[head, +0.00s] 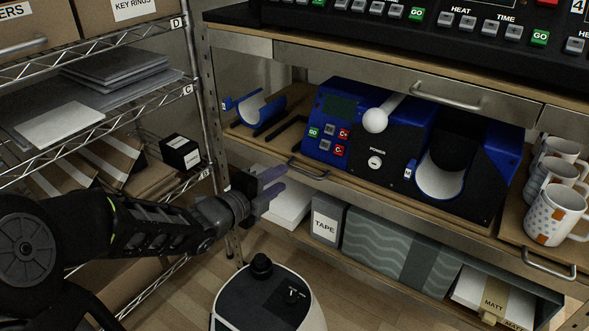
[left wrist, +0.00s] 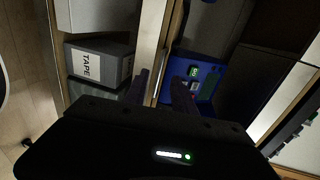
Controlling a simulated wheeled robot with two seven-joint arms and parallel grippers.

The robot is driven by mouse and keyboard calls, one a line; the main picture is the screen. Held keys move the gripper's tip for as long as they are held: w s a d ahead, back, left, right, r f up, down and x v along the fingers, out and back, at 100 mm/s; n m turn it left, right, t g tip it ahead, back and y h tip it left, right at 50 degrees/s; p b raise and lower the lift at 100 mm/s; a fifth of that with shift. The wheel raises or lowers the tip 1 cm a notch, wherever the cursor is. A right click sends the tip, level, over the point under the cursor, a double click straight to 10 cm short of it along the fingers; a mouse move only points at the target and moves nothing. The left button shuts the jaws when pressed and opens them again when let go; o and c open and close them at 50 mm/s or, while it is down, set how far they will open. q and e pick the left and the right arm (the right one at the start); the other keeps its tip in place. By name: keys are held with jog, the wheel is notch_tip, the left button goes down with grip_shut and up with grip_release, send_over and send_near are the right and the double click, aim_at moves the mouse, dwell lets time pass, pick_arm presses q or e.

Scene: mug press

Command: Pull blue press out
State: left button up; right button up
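The blue mug press (head: 400,150) sits on a wooden pull-out shelf (head: 420,203) with a metal handle (head: 307,170) on its front edge at the left. The press has a keypad, a white-knobbed lever and a curved cradle. It also shows in the left wrist view (left wrist: 210,72). My left gripper (head: 272,185) is just left of and in front of the shelf handle, fingers apart, nothing between them that I can make out. Its fingers also show in the left wrist view (left wrist: 160,88), on either side of the shelf edge. My right gripper is not in view.
Patterned mugs (head: 553,190) stand on a shelf at the right. Below are a TAPE box (head: 327,222) and a grey-green wavy box (head: 400,250). A wire rack (head: 100,110) stands left. A spare blue cradle (head: 258,108) lies left of the press. My base is at the bottom.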

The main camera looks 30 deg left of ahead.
aim_at(295, 170)
pick_arm(q)
jog(key=b+x, duration=0.1)
jog(key=x, duration=0.6)
jog(key=shift+w+b, duration=0.35)
jog(key=shift+w, duration=0.05)
jog(key=shift+c, duration=0.2)
grip_shut()
jog(key=shift+f, duration=0.1)
dwell(0.9)
